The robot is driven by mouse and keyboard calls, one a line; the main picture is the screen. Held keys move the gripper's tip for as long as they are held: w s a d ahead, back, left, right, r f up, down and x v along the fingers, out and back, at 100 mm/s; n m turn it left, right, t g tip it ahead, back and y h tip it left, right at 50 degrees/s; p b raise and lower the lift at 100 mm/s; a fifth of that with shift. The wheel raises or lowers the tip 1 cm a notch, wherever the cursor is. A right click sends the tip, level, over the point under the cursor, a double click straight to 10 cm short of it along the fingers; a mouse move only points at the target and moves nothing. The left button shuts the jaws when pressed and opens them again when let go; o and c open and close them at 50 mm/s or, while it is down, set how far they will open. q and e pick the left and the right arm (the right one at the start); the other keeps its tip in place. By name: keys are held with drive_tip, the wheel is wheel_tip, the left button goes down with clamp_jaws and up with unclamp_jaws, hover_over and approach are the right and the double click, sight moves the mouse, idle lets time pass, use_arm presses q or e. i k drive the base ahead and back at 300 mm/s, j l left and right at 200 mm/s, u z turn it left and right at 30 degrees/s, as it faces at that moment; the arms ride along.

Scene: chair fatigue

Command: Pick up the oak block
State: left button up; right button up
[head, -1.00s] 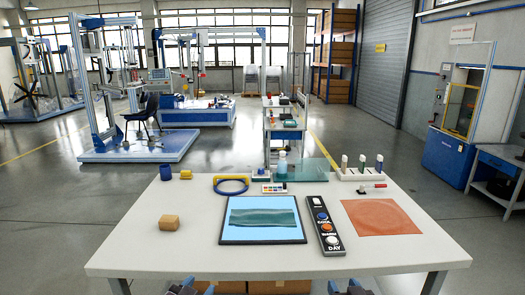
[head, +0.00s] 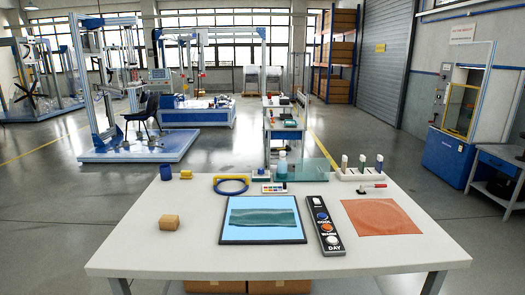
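The oak block (head: 169,222) is a small light-brown wooden block. It sits alone on the left part of the white table (head: 160,255) in the head view, in front of the blue cup-like piece and the yellow piece. Nothing touches it or covers it. Neither of my grippers shows in the head view now.
A blue cylinder (head: 166,173), a yellow piece (head: 186,174) and a blue ring (head: 231,190) stand behind. The table around the block is clear.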

sight(167, 222)
drive_tip(key=i+j+u, duration=0.1)
drive_tip(key=j, duration=0.25)
drive_tip(key=i+j, duration=0.2)
drive_tip(key=j, duration=0.15)
drive_tip(key=i+j+u, duration=0.15)
drive_tip(key=j, duration=0.2)
